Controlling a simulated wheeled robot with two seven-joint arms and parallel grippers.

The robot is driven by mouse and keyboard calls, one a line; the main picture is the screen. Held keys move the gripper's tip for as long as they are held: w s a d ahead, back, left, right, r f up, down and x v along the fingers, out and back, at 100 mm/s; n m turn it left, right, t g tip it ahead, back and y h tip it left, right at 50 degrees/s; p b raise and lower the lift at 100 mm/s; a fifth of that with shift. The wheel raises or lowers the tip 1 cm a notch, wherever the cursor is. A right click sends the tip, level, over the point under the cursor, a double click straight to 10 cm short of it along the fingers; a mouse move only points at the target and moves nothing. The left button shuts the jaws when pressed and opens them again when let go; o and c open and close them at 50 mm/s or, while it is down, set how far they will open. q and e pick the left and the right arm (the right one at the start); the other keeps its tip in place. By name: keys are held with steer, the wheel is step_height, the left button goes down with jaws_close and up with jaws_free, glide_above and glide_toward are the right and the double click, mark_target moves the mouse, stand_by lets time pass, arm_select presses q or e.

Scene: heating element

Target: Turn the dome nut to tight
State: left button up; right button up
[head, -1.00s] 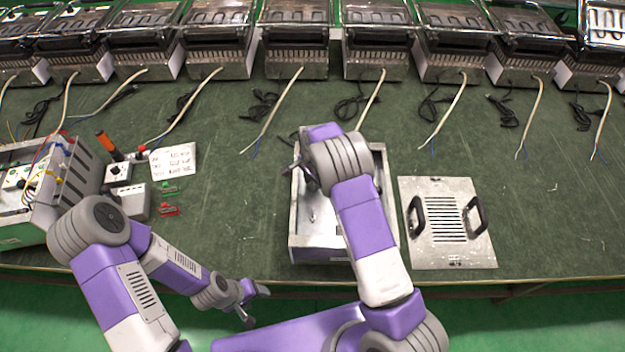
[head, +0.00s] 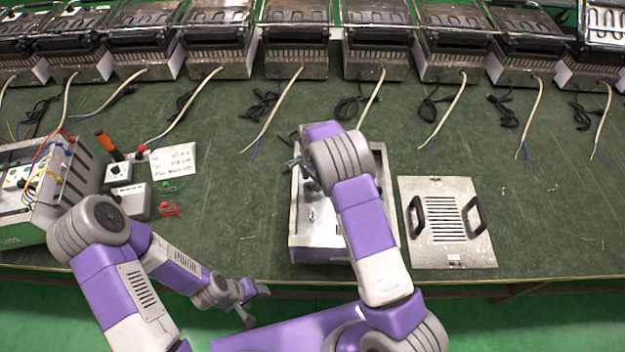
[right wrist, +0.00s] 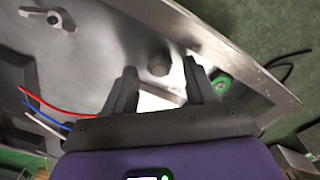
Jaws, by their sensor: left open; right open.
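The metal housing (head: 318,240) stands open on the green table, partly hidden under my right arm. In the right wrist view, a dark rounded knob that looks like the dome nut (right wrist: 158,63) sits on the housing's inner face. My right gripper (right wrist: 160,78) is open, with one finger on each side of the nut in the picture and a visible gap to each. I cannot tell how deep the fingers reach around it. In the head view, my right gripper (head: 299,165) is mostly hidden by its own wrist. My left gripper (head: 250,302) is open and empty in front of the table edge.
A wing nut (right wrist: 48,20) and a green-ringed fastener (right wrist: 222,84) are inside the housing, with red, blue and white wires (right wrist: 50,110) nearby. A vented cover plate (head: 446,250) lies to the right. A tester box (head: 85,180) stands left. Several heaters line the back.

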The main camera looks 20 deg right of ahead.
mark_target(312, 183)
step_height(312, 183, up, 7)
steer(key=shift+p, duration=0.5)
steer(key=shift+f, duration=0.1)
